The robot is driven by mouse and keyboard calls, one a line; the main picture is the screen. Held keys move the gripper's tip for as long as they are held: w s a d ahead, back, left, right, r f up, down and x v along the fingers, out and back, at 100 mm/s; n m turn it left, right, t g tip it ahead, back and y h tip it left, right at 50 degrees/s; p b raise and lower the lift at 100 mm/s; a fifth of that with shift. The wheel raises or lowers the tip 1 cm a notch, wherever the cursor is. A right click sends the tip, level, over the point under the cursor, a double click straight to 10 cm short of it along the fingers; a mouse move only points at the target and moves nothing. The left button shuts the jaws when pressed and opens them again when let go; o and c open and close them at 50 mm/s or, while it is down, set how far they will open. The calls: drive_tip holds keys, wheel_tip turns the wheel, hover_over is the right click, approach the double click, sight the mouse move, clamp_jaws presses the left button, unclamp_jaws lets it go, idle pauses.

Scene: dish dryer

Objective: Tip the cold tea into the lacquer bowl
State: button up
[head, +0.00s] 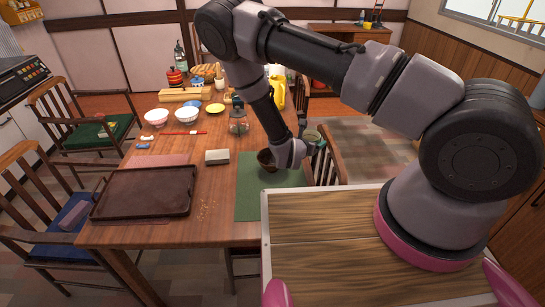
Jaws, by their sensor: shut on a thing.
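A dark brown bowl (265,158), which looks like the lacquer bowl, stands on the green mat (252,205) near the table's right edge. My wrist hides its right side. My gripper (307,133) is at the right edge of the table, above and to the right of the bowl. It is shut on a small grey-green cup (314,137), held up in the air. The cup's inside is too small to make out, so I cannot see any tea. I cannot tell whether the cup is tilted.
A dark tray (146,209) lies at the table's front left. A grey-white block (217,157) sits left of the mat, and a glass jar (238,127) stands behind it. White bowls (187,116), a yellow dish (215,108) and bottles fill the far end. Crumbs (207,211) lie between tray and mat.

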drive_tip(key=shift+n+t+y, duration=0.3)
drive_tip(key=shift+n+y, duration=0.3)
drive_tip(key=s+f, duration=0.1)
drive_tip(key=f, duration=0.1)
drive_tip(key=s+a+f, duration=0.1)
drive_tip(key=f, duration=0.1)
drive_tip(key=s+f, duration=0.1)
drive_tip(key=f, duration=0.2)
drive_tip(key=shift+a, duration=0.15)
drive_tip(key=shift+r, duration=0.1)
drive_tip(key=shift+w+a+r+n+h, duration=0.1)
drive_tip(key=shift+a+r+n+h, duration=0.3)
drive_tip(key=shift+r, duration=0.3)
drive_tip(key=shift+w+a+r+n+h, duration=0.2)
drive_tip(key=shift+a+r+n, duration=0.2)
drive_tip(key=shift+r, duration=0.35)
drive_tip(key=shift+w+a+r+n+h, duration=0.1)
drive_tip(key=shift+a+r+n+h, duration=0.2)
drive_tip(key=shift+r+n, duration=0.3)
drive_tip(key=shift+w+a+r+n+h, duration=0.15)
drive_tip(key=shift+a+r+n+h, duration=0.25)
drive_tip(key=shift+a+r+n, duration=0.15)
drive_tip(key=shift+w+a+r+n+h, duration=0.15)
drive_tip(key=shift+a+r+n+h, duration=0.25)
drive_tip(key=shift+a+n, duration=0.2)
drive_tip(key=shift+w+a+r+n+h, duration=0.15)
drive_tip(key=shift+r+n+h, duration=0.3)
drive_tip(key=shift+n, duration=0.3)
